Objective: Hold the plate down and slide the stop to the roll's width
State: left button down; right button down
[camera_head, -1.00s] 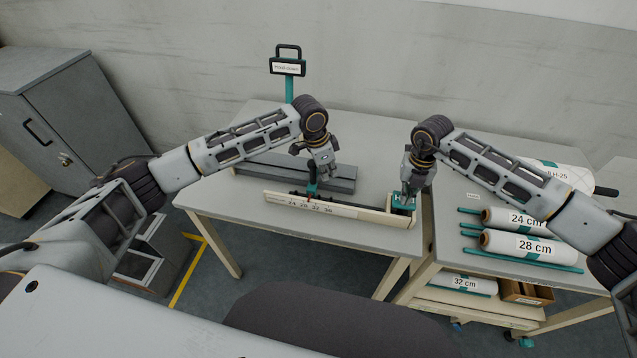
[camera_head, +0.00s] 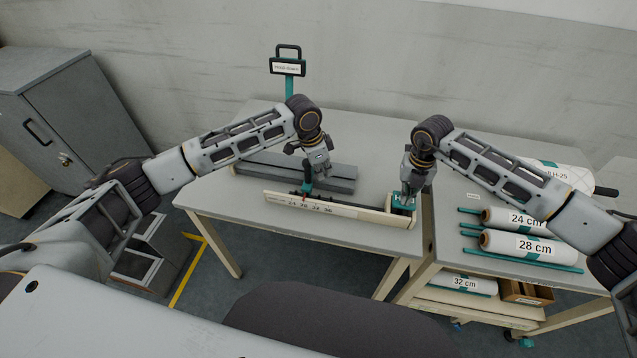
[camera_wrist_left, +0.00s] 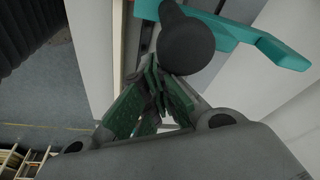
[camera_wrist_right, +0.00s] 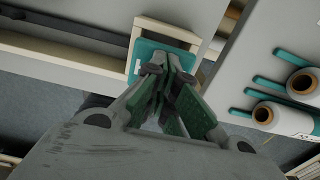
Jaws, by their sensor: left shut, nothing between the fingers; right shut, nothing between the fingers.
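The long gauge (camera_head: 345,222) lies on the main table, with a number scale on its front face. The teal stop (camera_head: 307,184) stands across it near the left part of the scale. In the left wrist view the stop (camera_wrist_left: 265,42) shows with a dark round knob (camera_wrist_left: 187,46). My left gripper (camera_head: 309,172) is shut and empty, its fingers against or close beside the stop's knob; exact contact is unclear. My right gripper (camera_head: 405,196) is shut and empty, with its fingertips down at the teal plate (camera_head: 402,209) at the gauge's right end, also seen in the right wrist view (camera_wrist_right: 143,56).
A grey rail (camera_head: 340,183) lies behind the gauge. A teal post with a sign (camera_head: 287,68) stands at the back. On the right cart lie rolls labelled 24 cm (camera_head: 500,217) and 28 cm (camera_head: 505,245), with a 32 cm roll (camera_head: 465,284) below.

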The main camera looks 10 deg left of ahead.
pick_arm(q)
jog(key=shift+a, duration=1.9)
pick_arm(e)
jog(key=shift+s+f, duration=0.1)
dwell(0.5)
pick_arm(q)
jog(key=shift+d, duration=0.25)
jog(key=shift+d, duration=0.95)
pick_arm(e)
jog(key=shift+r, duration=0.2)
notch_tip(320, 180, up, 8)
jog(key=shift+f, duration=0.2)
dwell(2.2)
pick_arm(q)
jog(key=shift+r, duration=0.1)
pick_arm(e)
jog(key=shift+r, duration=0.15)
